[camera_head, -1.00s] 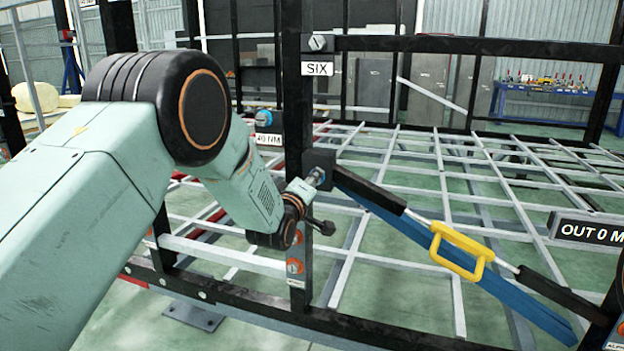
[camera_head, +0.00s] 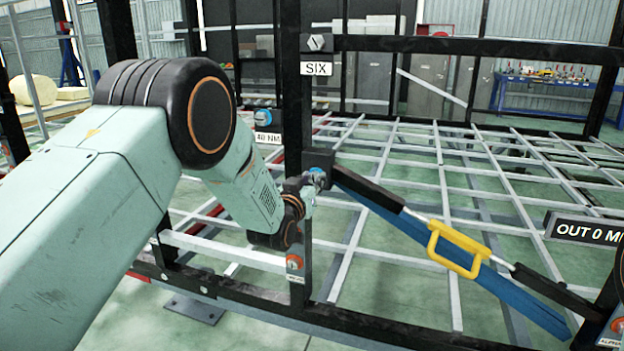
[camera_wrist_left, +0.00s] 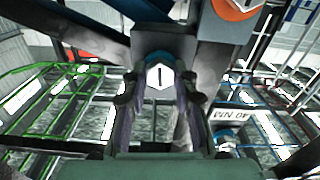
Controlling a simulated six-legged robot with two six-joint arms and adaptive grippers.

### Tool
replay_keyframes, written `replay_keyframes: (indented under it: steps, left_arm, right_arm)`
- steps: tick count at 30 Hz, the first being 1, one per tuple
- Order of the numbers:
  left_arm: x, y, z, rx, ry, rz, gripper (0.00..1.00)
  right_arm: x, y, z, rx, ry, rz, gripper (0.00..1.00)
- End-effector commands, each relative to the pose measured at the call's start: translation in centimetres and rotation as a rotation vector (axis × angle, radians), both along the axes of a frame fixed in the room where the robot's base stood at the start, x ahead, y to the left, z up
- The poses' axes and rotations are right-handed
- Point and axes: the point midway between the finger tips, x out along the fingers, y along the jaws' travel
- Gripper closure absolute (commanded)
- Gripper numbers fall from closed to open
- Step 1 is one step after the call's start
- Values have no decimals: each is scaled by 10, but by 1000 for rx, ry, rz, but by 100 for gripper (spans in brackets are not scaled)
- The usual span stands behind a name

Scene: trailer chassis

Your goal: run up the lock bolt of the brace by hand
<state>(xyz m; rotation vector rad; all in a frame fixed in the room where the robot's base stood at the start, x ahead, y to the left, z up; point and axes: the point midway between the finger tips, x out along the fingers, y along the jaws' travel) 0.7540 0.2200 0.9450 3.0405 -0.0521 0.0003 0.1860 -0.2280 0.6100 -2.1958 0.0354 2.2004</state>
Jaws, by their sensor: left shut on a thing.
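The brace runs from a black block on the dark post down to the lower right, with black ends (camera_head: 372,190), a blue bar and a yellow handle (camera_head: 458,248). The lock bolt (camera_head: 319,177) shows a blue collar at the block; in the left wrist view its pale hex head (camera_wrist_left: 160,77) carries a dark line mark. My left gripper (camera_head: 310,187) is at the bolt, with its fingers (camera_wrist_left: 158,103) on both sides of the head, shut on it. Finger contact is too small to make out in the head view. My right gripper is not in view.
The dark post carries a SIX label (camera_head: 316,69). A 40 NM label (camera_head: 268,139) sits beside a blue-ended part left of it. The grey chassis grid (camera_head: 400,165) spreads behind, and a blue workbench (camera_head: 550,95) stands far back.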

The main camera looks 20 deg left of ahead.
Motion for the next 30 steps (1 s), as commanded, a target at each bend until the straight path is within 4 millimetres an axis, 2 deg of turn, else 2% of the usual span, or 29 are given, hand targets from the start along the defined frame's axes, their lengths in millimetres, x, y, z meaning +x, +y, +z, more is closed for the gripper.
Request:
replay_keyframes:
  steps: [1, 30]
  left_arm:
    - [-2, -1, -7, 47, 14, -3, 100]
    - [-3, -1, -8, 967, -17, -9, 100]
  right_arm:
    - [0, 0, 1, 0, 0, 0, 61]
    - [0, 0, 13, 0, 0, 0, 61]
